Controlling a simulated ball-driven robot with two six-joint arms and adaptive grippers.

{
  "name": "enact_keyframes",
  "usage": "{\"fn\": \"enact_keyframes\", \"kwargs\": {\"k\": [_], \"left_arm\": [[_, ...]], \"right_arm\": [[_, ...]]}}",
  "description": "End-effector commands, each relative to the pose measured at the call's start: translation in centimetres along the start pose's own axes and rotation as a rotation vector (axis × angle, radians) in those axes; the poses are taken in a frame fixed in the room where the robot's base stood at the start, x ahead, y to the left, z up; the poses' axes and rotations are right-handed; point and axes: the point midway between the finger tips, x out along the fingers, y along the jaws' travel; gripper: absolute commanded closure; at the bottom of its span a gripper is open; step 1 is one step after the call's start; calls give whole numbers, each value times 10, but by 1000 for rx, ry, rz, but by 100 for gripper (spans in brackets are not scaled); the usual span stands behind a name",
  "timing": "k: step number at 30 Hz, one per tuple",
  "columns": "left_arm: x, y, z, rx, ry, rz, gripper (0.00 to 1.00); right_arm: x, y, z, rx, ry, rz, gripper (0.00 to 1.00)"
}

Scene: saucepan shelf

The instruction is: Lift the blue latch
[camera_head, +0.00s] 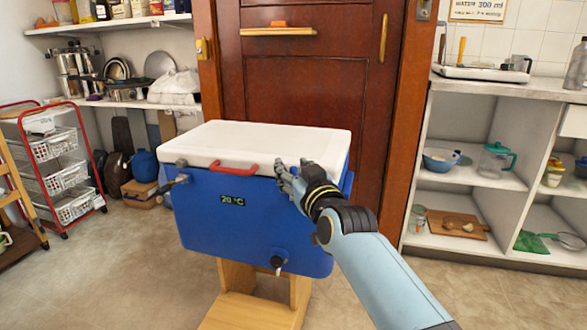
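A blue cooler box (228,222) with a closed white lid (262,143) stands on a wooden stand in the middle. A red handle (234,168) is on the lid's front edge. A small grey fitting (181,163) shows at the lid's left end, with a dark metal piece below it. I cannot clearly make out a blue latch. My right gripper (284,172) is at the cooler's upper front, just right of the red handle. Its fingers cover part of the lid edge; whether they touch it or are open or shut is unclear.
A wooden door (312,85) is behind the cooler. White shelves with bowls and a jug (494,160) stand at the right. A red-framed basket trolley (58,175) and pan shelves are at the left. The floor (130,265) at front left is clear.

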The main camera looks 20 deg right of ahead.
Motion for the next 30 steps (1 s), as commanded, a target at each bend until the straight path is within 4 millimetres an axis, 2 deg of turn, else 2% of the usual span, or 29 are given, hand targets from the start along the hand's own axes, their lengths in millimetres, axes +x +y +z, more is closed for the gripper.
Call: {"fn": "enact_keyframes", "kwargs": {"k": [10, 19, 30], "left_arm": [[0, 0, -1, 0, 1, 0, 60], [0, 0, 0, 0, 0, 0, 60], [0, 0, 0, 0, 0, 0, 60]], "right_arm": [[6, 0, 0, 0, 0, 0, 60], [6, 0, 0, 0, 0, 0, 98], [6, 0, 0, -1, 0, 0, 100]]}}
